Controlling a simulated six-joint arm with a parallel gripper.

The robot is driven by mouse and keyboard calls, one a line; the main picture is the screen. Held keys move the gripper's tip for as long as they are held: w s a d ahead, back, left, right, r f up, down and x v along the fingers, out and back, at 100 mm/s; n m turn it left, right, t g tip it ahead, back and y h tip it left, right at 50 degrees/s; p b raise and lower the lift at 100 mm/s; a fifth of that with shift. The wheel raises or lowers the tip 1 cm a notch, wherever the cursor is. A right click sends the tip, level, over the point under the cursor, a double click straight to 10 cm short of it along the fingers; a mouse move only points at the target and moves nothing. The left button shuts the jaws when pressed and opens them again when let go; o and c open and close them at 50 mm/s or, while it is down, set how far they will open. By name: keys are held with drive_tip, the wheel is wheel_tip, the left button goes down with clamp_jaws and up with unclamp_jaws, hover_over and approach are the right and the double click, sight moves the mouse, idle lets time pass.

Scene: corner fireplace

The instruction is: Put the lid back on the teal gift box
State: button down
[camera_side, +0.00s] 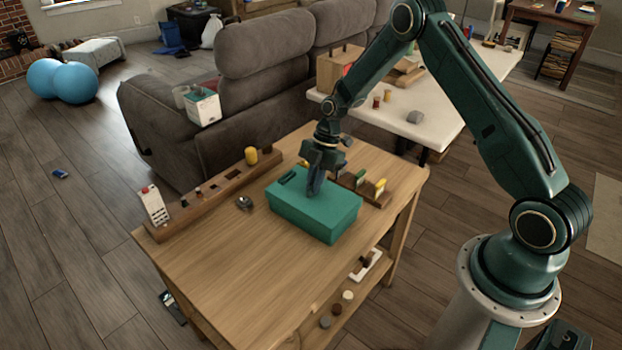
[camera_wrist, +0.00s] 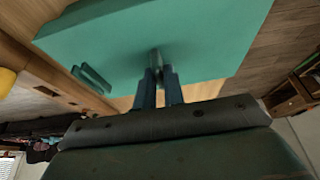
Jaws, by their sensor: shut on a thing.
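The teal gift box (camera_side: 300,222) stands on the wooden table, near the right side of its top. Its flat teal lid (camera_side: 335,206) lies over the box top. I cannot tell whether the lid is fully seated or slightly above the rim. My gripper (camera_side: 314,190) points down at the lid from above. In the wrist view the gripper (camera_wrist: 160,80) is shut on the small grey knob (camera_wrist: 155,58) in the lid (camera_wrist: 190,35). A raised teal handle-like piece (camera_wrist: 92,78) shows beside the lid's edge. My fingers hide part of the knob.
A wooden rack (camera_side: 215,190) with small items runs along the table's back left. A red-buttoned white device (camera_side: 153,204) stands at its end. A dark round object (camera_side: 244,202) lies left of the box. Small yellow and green items (camera_side: 379,188) stand right. The table's front left is clear.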

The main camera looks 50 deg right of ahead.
drive_tip(key=c, duration=1.4)
unclamp_jaws()
drive_tip(key=shift+r, duration=0.1)
drive_tip(key=v, duration=1.3)
drive_tip(key=shift+r, duration=0.3)
drive_tip(key=shift+r, duration=0.1)
